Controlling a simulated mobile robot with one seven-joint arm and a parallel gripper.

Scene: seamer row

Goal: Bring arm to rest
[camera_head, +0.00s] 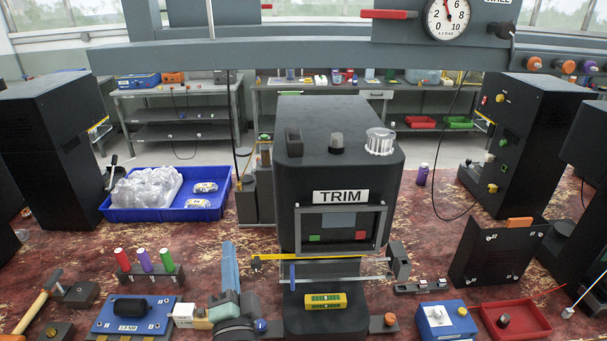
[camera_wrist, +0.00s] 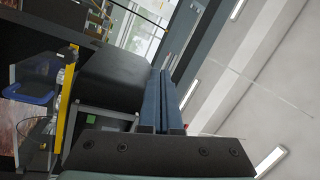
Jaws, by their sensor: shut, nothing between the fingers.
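My gripper (camera_head: 228,246) shows low in the head view, just left of the black TRIM machine (camera_head: 338,190). Its blue fingers point upward, away from the bench top. In the wrist view the two fingers of my gripper (camera_wrist: 163,74) lie together with nothing between them. The view there is tilted. Behind the fingers are a dark machine body, a yellow bar (camera_wrist: 68,100), windows and the ceiling.
A yellow bar (camera_head: 320,257) and a yellow level (camera_head: 325,301) are at the machine's front. Colored rolls (camera_head: 144,260) and a blue box (camera_head: 133,315) stand left; a blue tray (camera_head: 217,183) sits behind. A red tray (camera_head: 540,325) lies right.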

